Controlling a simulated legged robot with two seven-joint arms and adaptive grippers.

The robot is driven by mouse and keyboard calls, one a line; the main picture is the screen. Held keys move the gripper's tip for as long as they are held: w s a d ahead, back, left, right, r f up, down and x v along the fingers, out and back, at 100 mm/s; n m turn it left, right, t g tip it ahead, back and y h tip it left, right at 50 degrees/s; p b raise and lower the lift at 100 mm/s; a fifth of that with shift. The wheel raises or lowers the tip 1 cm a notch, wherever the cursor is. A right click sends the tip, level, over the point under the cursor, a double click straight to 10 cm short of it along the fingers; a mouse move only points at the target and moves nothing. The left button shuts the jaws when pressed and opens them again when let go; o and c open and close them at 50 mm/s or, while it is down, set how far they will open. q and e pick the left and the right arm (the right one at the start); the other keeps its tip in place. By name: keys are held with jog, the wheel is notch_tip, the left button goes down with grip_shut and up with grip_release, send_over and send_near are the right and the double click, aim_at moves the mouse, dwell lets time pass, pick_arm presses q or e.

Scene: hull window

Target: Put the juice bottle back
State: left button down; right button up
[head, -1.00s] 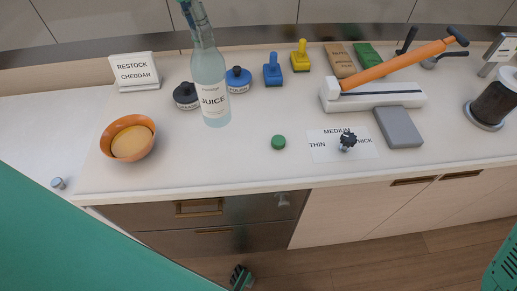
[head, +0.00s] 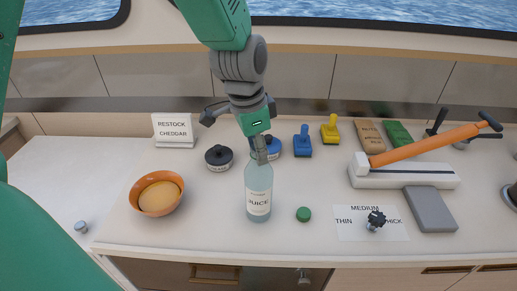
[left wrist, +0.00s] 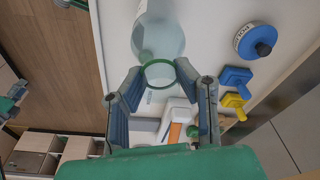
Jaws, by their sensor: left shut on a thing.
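The juice bottle (head: 259,190) is pale and clear with a white JUICE label. It stands upright at the middle of the counter, to the right of the orange bowl; whether its base touches the counter is hard to tell. My left gripper (head: 260,148) reaches down from above and is shut on the bottle's top. In the left wrist view the bottle (left wrist: 160,35) extends away from my left gripper (left wrist: 160,72), its green-ringed neck between the fingertips. A green cap-like disc (head: 303,214) lies on the counter right of the bottle. My right gripper is not in view.
A blue jar (head: 270,147), blue handle (head: 302,142) and yellow handle (head: 330,128) line the back. An orange-levered slicer (head: 405,175), grey block (head: 430,209) and black knob (head: 375,220) are right.

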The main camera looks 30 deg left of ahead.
pick_arm(q)
jog(key=shift+f, duration=0.1)
jog(key=c, duration=1.2)
grip_release()
jog(key=shift+s, duration=0.1)
jog(key=shift+a, duration=0.15)
jog(key=r, duration=0.4)
jog(key=s+r, duration=0.1)
jog(key=r, duration=0.3)
jog(key=a+r, duration=0.1)
jog(key=r, duration=0.3)
jog(key=shift+s+r, duration=0.1)
jog(key=shift+s, duration=0.1)
